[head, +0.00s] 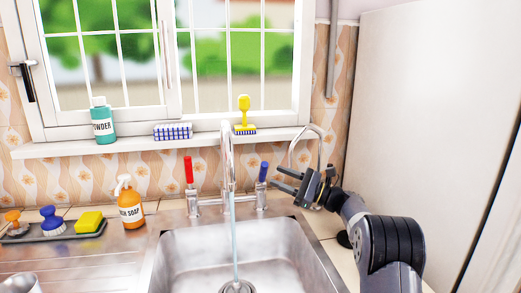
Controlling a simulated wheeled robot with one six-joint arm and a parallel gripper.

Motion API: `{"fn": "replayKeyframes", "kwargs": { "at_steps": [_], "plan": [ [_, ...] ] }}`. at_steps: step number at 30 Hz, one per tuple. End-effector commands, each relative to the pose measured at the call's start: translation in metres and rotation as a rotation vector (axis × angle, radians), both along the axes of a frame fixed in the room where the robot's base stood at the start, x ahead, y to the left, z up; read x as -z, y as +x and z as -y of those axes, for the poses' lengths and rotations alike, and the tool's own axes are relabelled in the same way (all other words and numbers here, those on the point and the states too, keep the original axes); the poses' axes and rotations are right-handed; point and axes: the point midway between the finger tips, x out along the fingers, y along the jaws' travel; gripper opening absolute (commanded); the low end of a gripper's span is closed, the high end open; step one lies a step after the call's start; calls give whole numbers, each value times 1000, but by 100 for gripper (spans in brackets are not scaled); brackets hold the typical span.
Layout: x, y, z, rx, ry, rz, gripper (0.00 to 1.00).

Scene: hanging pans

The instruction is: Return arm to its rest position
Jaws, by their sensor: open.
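My gripper (280,179) is at the right of the sink in the head view, with its fingers pointing left. The two fingers are apart and nothing shows between them. The fingertips are just right of the blue tap handle (263,171); I cannot tell whether they touch it. My arm runs from the gripper down to the lower right. The red tap handle (189,169) stands upright on the left side of the tall faucet (227,160). A thin stream of water (234,235) falls from the faucet into the sink.
The metal sink (180,255) lies below the faucet. An orange hand soap bottle (130,205) and a tray (50,236) with brushes and a yellow sponge (89,221) stand left. A thin curved spout (293,150) rises behind my gripper. A tall white panel (425,100) bounds the right.

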Motion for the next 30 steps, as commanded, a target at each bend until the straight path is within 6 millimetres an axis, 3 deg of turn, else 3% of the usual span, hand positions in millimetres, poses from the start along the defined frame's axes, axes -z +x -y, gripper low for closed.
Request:
{"fn": "replayKeyframes", "kwargs": {
  "at_steps": [6,12,25,30],
  "plan": [
    [-8,12,-37,-3,1,1,41],
    [-13,18,-55,0,1,0,41],
    [-14,20,-58,1,1,-1,41],
    [-11,17,-49,2,0,-2,41]
  ]
}}
